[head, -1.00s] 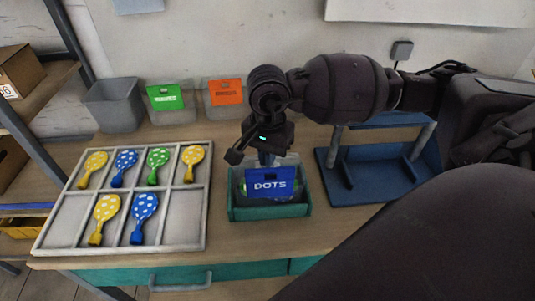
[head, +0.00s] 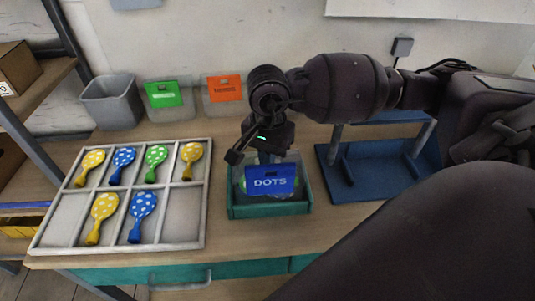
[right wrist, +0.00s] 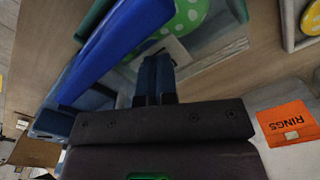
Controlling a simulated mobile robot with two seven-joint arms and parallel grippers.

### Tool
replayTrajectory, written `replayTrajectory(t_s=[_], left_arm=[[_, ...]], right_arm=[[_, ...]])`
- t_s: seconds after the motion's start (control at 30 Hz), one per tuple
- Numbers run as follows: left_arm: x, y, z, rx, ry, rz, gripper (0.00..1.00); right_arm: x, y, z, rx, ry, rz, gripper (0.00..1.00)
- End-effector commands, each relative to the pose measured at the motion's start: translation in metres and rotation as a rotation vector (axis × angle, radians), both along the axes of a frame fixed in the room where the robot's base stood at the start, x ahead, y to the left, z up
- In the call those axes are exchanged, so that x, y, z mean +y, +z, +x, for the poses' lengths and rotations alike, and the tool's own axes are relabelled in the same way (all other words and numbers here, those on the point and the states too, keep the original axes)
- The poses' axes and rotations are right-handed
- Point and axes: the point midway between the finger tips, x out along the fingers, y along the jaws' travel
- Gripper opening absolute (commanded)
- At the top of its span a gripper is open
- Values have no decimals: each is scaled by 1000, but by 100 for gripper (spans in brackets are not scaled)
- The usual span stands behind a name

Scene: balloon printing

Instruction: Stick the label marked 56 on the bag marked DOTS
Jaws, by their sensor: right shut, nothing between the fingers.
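The bag marked DOTS (head: 270,185) has a blue header and stands in a green tray (head: 270,210) on the table. Its blue header (right wrist: 112,52) and a green dotted balloon (right wrist: 188,18) show in the right wrist view. My right gripper (head: 268,155) points down just behind the header, and its lower part is hidden by the bag. In the right wrist view its fingers (right wrist: 158,62) are together and empty, close to the bag. A small pale patch (right wrist: 174,48) lies at the fingertips; I cannot read any mark on it. My left gripper is out of view.
A divided tray (head: 205,225) with several dotted balloons lies on the left. Behind stand a grey bin (head: 112,105), a green-header bag (head: 165,95) and an orange-header bag marked RINGS (head: 224,90). A blue stand (head: 375,170) is on the right.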

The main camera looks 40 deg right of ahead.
Motion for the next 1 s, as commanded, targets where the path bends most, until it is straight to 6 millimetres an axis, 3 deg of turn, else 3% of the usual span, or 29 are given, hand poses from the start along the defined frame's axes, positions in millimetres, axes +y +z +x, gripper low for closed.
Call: replayTrajectory(t_s=[1.0], left_arm=[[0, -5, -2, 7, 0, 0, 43]], right_arm=[[0, -3, -1, 4, 0, 0, 0]])
